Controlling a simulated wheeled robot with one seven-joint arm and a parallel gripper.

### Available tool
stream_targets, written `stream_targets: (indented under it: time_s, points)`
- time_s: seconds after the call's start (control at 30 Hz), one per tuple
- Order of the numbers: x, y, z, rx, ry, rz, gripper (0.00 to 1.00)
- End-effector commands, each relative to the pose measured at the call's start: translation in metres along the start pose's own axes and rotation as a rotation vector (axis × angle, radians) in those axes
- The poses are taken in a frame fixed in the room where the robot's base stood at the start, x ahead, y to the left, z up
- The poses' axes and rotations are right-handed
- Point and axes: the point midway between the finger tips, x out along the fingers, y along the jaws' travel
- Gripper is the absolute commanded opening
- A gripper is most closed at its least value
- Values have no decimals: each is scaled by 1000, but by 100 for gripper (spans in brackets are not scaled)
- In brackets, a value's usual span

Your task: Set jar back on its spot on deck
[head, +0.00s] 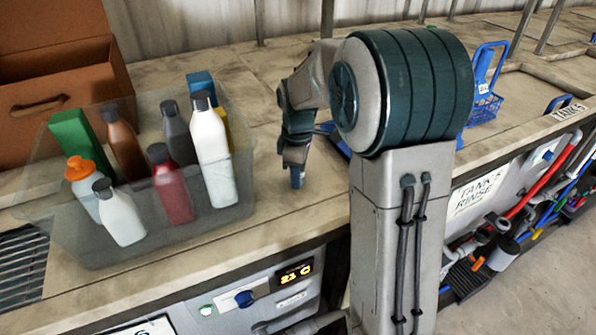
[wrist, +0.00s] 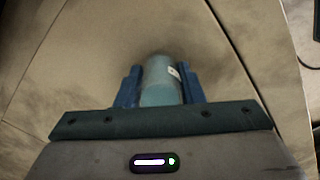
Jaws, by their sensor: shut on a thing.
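The jar (wrist: 160,82) is a teal-blue cylinder with a small white label. In the wrist view it sits between the two blue fingers of my gripper (wrist: 158,88), which are shut on it. In the head view my gripper (head: 297,178) points down at the deck (head: 285,215), just right of the clear bin. The jar is barely seen there, mostly hidden by the fingers. I cannot tell whether its base touches the deck. No marked spot for it can be made out.
A clear bin (head: 240,205) with several bottles and boxes stands close to the left of my gripper. A cardboard box (head: 50,100) is behind it. A blue basket (head: 484,105) is at the right, beyond my arm. Bare deck lies around my gripper.

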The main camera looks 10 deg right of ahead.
Motion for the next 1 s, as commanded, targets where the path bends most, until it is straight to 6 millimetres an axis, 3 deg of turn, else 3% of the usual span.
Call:
stream_targets:
  time_s: [0.03, 0.07, 0.1, 0.13, 0.4, 0.57, 1.0]
  points:
    - [3, 0, 0, 0, 0, 0, 13]
    - [2, 0, 0, 0, 0, 0, 40]
    - [2, 0, 0, 0, 0, 0, 51]
    - [2, 0, 0, 0, 0, -1, 56]
    - [1, 0, 0, 0, 0, -1, 56]
    - [-9, 0, 0, 0, 1, 3, 56]
    - [-98, 1, 0, 0, 1, 3, 56]
